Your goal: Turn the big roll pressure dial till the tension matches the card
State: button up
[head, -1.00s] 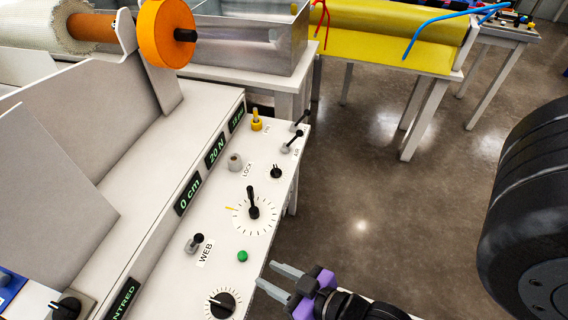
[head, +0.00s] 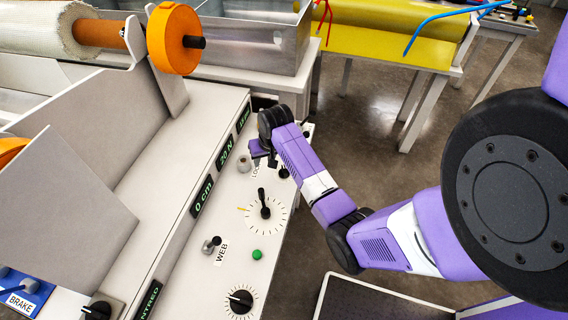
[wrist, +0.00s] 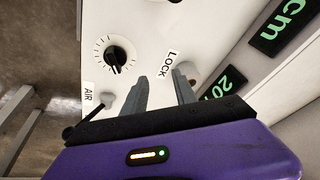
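A large white dial (head: 265,207) with tick marks, a yellow mark and a black pointer knob sits on the sloped white panel. Its pointer is roughly upward in the head view. A second black dial (head: 240,299) is lower on the panel. A green display (head: 225,154) reads 20 N. Which dial is the big roll pressure one is not clear, and no card is readable. My gripper (head: 262,158) is over the panel's upper part near the LOCK label (wrist: 170,62). In the wrist view its fingers (wrist: 160,80) are apart, with nothing seen between them. A grey LOCK knob (wrist: 187,70) is partly hidden behind one finger.
A small black dial (wrist: 115,58) and an AIR lever (wrist: 107,100) lie near the gripper. A WEB lever (head: 212,244) and green button (head: 257,254) are lower. A roll with an orange disc (head: 175,38) stands at upper left.

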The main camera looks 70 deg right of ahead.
aim_at(284, 168)
jog(key=s+d+g, duration=0.1)
jog(key=s+d+r+y, duration=0.1)
jog(key=s, duration=0.1)
jog(key=s+d+r+m+g, duration=0.1)
jog(key=s, duration=0.1)
jog(key=shift+s+d+r+g+y, duration=0.1)
jog(key=shift+s+d+g+y, duration=0.1)
jog(key=shift+g+y, duration=0.15)
jog(key=shift+s, duration=0.25)
jog(key=shift+s+f, duration=0.15)
jog(key=shift+f, duration=3.65)
grip_shut()
